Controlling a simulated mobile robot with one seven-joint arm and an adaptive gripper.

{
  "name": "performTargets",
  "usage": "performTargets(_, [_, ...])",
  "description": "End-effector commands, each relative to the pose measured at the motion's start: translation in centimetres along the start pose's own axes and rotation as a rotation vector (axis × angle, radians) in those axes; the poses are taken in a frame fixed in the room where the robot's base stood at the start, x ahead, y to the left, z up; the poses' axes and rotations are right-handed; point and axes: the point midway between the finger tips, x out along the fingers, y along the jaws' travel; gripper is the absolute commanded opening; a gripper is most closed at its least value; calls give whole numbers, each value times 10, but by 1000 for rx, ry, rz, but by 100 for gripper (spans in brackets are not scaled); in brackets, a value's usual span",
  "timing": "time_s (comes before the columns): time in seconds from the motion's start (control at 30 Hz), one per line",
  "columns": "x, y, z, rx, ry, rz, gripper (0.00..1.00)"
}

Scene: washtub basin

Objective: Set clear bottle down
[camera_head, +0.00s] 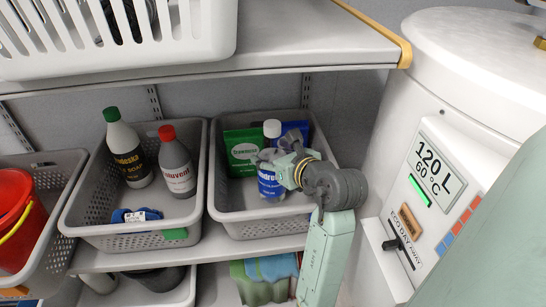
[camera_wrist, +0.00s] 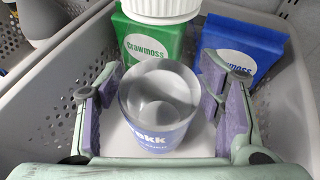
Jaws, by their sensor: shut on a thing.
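The clear bottle (camera_head: 270,186) is upright at the right grey basket, with a blue label and a white cap (camera_head: 272,128) above it. In the wrist view the bottle (camera_wrist: 160,95) sits between both finger pads, its label at the lower side. My gripper (camera_head: 281,163) reaches in from the right and is shut around the bottle's body, hiding its middle in the head view. Its base is inside the basket outline; I cannot tell whether it touches the basket floor.
The right basket (camera_head: 256,223) also holds a green box (camera_head: 242,150) and a blue box (camera_head: 295,130) behind the bottle. The left basket (camera_head: 120,237) holds two bottles and a blue item. A shelf (camera_head: 300,35) hangs above; a white boiler (camera_head: 430,130) stands right.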

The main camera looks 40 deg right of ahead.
Motion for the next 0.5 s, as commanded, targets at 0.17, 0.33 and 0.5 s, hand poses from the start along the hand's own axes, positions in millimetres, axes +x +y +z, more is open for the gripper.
performTargets(0.17, [4,0,-11,-2,-3,-3,8])
performTargets(0.33, [4,0,-10,-3,-4,-3,8])
performTargets(0.5, [6,0,-14,-3,-3,-2,8])
